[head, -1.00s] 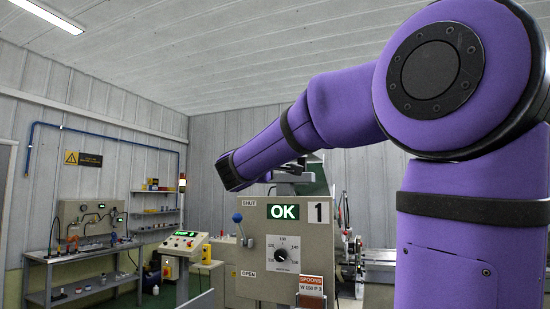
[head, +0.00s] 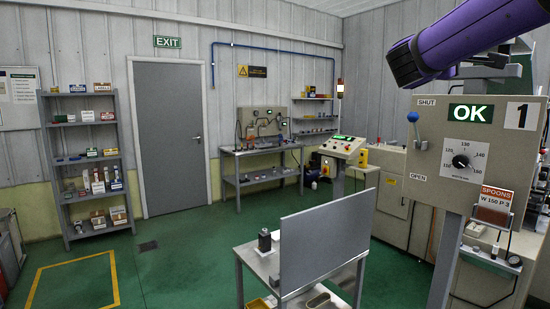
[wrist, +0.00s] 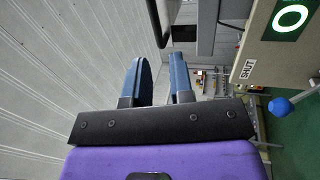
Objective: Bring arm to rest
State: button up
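My gripper (wrist: 159,72) shows in the wrist view with its two blue fingers apart and nothing between them. My purple arm (head: 455,42) reaches in from the top right of the head view, raised in front of the upper part of the machine panel. The fingers cannot be made out clearly in the head view.
The machine panel (head: 470,185) with a green OK sign, a dial and a blue-knobbed lever (head: 414,118) stands at the right. A low table with an upright grey plate (head: 322,247) is in front. Shelves (head: 85,155) and a door (head: 170,135) are left. Green floor is clear between.

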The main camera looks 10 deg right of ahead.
jog(key=s+a+f+m+y, duration=0.1)
jog(key=s+a+f+y, duration=0.5)
jog(key=f, duration=0.4)
jog(key=s+a+f+m+g+y, duration=0.1)
jog(key=s+a+f+m+y, duration=0.1)
jog(key=s+a+f+y, duration=0.5)
jog(key=s+a+f+m+g+y, duration=0.1)
jog(key=s+a+f+y, duration=0.5)
jog(key=f, duration=0.7)
jog(key=shift+s+a+f, duration=0.2)
jog(key=shift+a, duration=0.2)
jog(key=shift+g, duration=0.3)
